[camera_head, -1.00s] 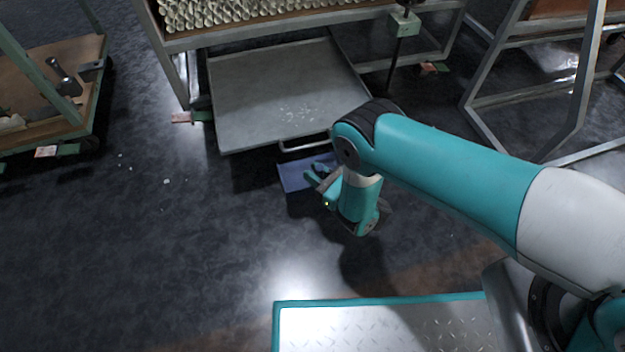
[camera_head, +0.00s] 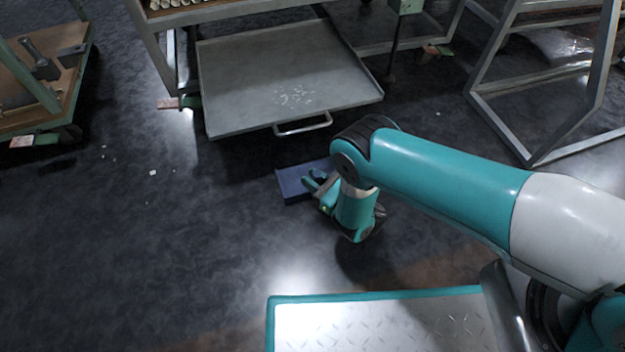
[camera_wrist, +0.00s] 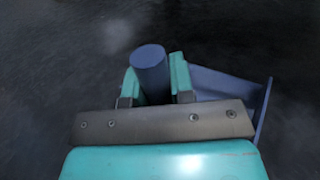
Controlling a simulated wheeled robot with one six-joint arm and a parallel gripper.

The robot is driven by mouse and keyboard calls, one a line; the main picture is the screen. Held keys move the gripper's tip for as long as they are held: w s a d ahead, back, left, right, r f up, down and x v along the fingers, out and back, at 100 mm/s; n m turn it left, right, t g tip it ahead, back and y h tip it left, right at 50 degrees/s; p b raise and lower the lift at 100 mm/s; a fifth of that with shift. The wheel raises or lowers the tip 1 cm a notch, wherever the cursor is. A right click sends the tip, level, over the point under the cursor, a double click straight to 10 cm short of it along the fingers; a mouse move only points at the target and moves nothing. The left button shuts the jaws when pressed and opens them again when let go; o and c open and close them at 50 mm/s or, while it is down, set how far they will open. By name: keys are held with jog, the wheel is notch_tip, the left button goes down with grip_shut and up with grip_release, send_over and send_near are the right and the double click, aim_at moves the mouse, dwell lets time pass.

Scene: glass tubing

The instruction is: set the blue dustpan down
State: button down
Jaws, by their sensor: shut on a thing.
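The blue dustpan (camera_head: 295,183) is at my gripper (camera_head: 316,182), in the middle of the head view, low over the dark floor. In the wrist view my gripper (camera_wrist: 156,82) is shut on the dustpan's round blue handle (camera_wrist: 150,62), with a teal finger on each side. The flat pan of the dustpan (camera_wrist: 225,88) reaches out to the right behind the fingers, its raised side wall at the far right. My wrist hides part of the pan in the head view. I cannot tell whether the pan touches the floor.
A grey metal tray (camera_head: 235,75) with a handle and pale shards on it stands just beyond the dustpan, under a rack. A cart with tools (camera_head: 40,95) stands at the left. Small white bits (camera_head: 152,172) lie on the floor. Open floor lies to the left and front.

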jog(key=shift+f, duration=0.2)
jog(key=c, duration=1)
grip_release()
jog(key=shift+r, duration=0.15)
jog(key=shift+s+d+r, duration=0.1)
jog(key=shift+d+r, duration=0.05)
jog(key=shift+r, duration=0.05)
jog(key=p+v, duration=0.9)
jog(key=shift+s+d+r+p, duration=0.2)
jog(key=shift+s+d+p, duration=0.05)
jog(key=shift+p, duration=0.1)
jog(key=shift+s+d+f+p, duration=0.3)
jog(key=shift+s+d+p, duration=0.35)
jog(key=shift+d+p, duration=0.15)
jog(key=shift+w, duration=0.1)
